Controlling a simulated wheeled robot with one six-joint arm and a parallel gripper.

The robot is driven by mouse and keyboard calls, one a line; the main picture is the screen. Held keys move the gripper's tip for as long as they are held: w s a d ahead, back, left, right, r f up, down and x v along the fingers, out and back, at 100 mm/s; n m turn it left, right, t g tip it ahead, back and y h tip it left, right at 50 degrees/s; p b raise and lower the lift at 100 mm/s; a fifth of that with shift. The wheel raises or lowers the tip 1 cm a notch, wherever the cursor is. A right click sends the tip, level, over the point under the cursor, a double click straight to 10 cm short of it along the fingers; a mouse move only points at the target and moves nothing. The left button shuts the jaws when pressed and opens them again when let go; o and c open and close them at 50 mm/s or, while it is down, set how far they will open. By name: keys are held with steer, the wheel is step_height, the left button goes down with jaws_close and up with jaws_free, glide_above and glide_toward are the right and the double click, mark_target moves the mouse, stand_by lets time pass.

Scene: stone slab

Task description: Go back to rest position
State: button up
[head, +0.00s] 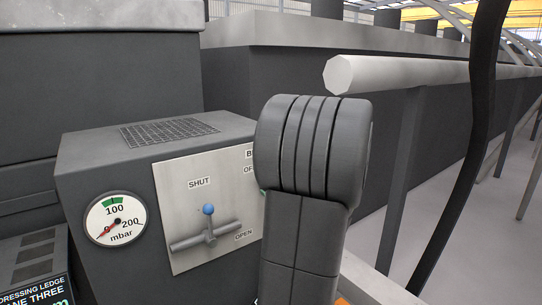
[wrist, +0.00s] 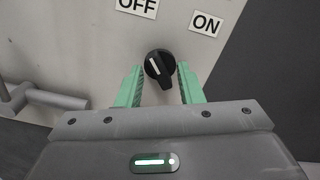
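My gripper (wrist: 159,70) is open in the wrist view, with its two green fingers apart. A black rotary knob (wrist: 157,65) with a white pointer line shows between and just beyond the fingertips. The pointer tilts up and to the left, towards the OFF label (wrist: 137,6). The ON label (wrist: 206,23) is to the upper right. A gap shows on each side of the knob; I cannot tell how far in front of the panel the fingers are. In the head view my arm hides the knob and nearly all of my gripper.
The pale panel (head: 185,187) carries a lever with a blue ball (head: 208,209), between SHUT and OPEN labels. A gauge (head: 115,219) is left of it, its needle near 0. A pale rail (head: 430,72) and dark cable (head: 470,150) are to the right.

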steer(key=shift+m+p, duration=2.85)
steer(key=shift+m, duration=0.15)
